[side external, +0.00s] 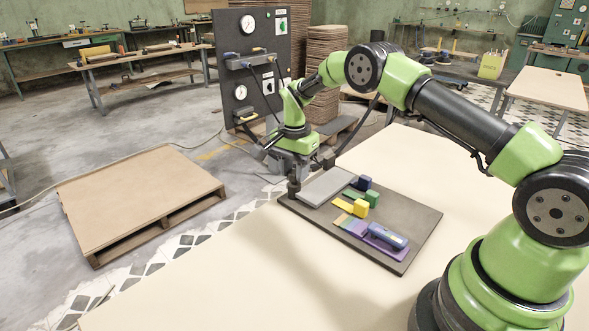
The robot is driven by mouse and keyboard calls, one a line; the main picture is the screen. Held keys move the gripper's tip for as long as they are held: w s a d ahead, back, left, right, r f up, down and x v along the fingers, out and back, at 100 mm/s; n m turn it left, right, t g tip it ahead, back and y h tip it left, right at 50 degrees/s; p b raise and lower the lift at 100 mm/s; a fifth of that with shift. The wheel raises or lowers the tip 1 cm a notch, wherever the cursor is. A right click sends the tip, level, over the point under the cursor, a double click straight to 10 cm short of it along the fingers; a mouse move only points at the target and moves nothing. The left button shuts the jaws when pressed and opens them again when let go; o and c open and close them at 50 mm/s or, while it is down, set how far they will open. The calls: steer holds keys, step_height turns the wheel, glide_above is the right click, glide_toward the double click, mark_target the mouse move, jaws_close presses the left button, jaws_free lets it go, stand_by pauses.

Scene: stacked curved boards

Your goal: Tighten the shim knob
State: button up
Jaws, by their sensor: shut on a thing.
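My gripper (294,188) reaches down at the left corner of a dark base board (408,255), beside a light grey plate (325,187). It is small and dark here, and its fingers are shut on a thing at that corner. The shim knob cannot be clearly told apart from the dark fingers, so I cannot tell how far it is turned. The thing held is mostly hidden by the gripper.
On the board to the right are a dark blue block (364,183), a green block (372,198), a yellow block (361,208) and a blue-purple handled tool (388,236). The cream tabletop (240,285) in front is clear. A panel with gauges (250,60) stands behind.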

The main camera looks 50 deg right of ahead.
steer(key=o, duration=0.9)
steer(key=shift+o, duration=0.2)
step_height(320, 180, up, 10)
